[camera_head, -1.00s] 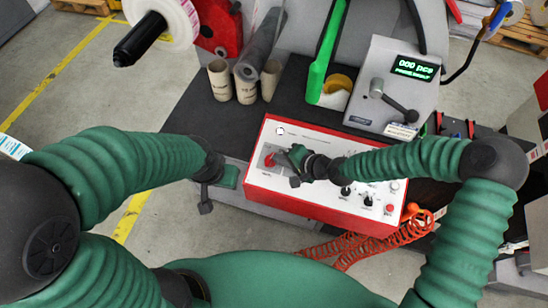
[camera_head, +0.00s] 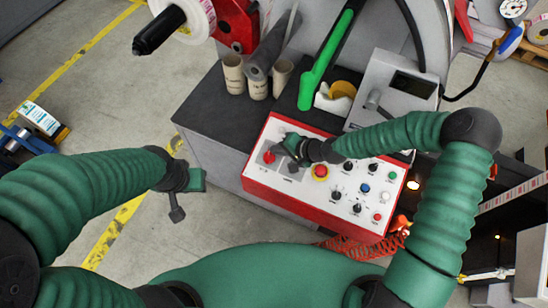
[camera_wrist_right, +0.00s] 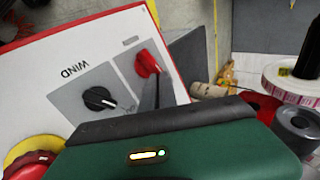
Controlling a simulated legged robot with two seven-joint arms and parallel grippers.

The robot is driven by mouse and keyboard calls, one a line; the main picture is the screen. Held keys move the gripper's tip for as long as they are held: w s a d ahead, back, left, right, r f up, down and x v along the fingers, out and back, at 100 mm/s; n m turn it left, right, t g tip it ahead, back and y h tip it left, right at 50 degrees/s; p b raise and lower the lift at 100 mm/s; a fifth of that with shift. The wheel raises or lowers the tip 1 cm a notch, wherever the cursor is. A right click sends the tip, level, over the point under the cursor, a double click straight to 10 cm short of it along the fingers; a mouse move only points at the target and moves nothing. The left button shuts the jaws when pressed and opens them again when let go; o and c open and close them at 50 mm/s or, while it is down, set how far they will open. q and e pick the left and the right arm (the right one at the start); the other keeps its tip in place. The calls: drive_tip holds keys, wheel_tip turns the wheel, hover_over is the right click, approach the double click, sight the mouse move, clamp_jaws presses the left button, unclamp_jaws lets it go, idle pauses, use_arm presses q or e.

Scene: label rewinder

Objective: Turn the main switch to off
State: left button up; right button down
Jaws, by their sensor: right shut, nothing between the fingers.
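The main switch is a red knob (camera_head: 268,157) on a grey plate at the left end of the white control panel with red sides (camera_head: 262,185). In the right wrist view the red knob (camera_wrist_right: 147,64) points diagonally; its label is too small to read. My right gripper (camera_head: 282,158) is shut and empty, just right of the knob in the head view. In the right wrist view a dark finger shows close below the knob; whether they touch is unclear. My left gripper (camera_head: 180,205) hangs left of the machine, away from the panel; its jaw opening is unclear.
A black WIND knob (camera_wrist_right: 99,98) and a red emergency button with a yellow ring (camera_head: 320,171) sit beside the switch. Several small knobs and buttons fill the panel's right half. Cardboard cores (camera_head: 233,73) stand behind. The counter display (camera_head: 413,84) is dark.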

drive_tip(key=shift+s, duration=0.15)
drive_tip(key=shift+w+d+f, duration=0.1)
drive_tip(key=shift+w+d, duration=0.35)
drive_tip(key=shift+w, duration=0.15)
drive_tip(key=shift+a, duration=0.55)
use_arm(q)
drive_tip(key=shift+s+d+r, duration=0.1)
drive_tip(key=shift+r, duration=0.1)
use_arm(e)
drive_tip(key=shift+w, duration=0.1)
use_arm(q)
drive_tip(key=shift+d, duration=0.2)
use_arm(e)
drive_tip(key=shift+w+d, duration=0.1)
drive_tip(key=shift+d, duration=0.15)
drive_tip(key=shift+a, duration=0.1)
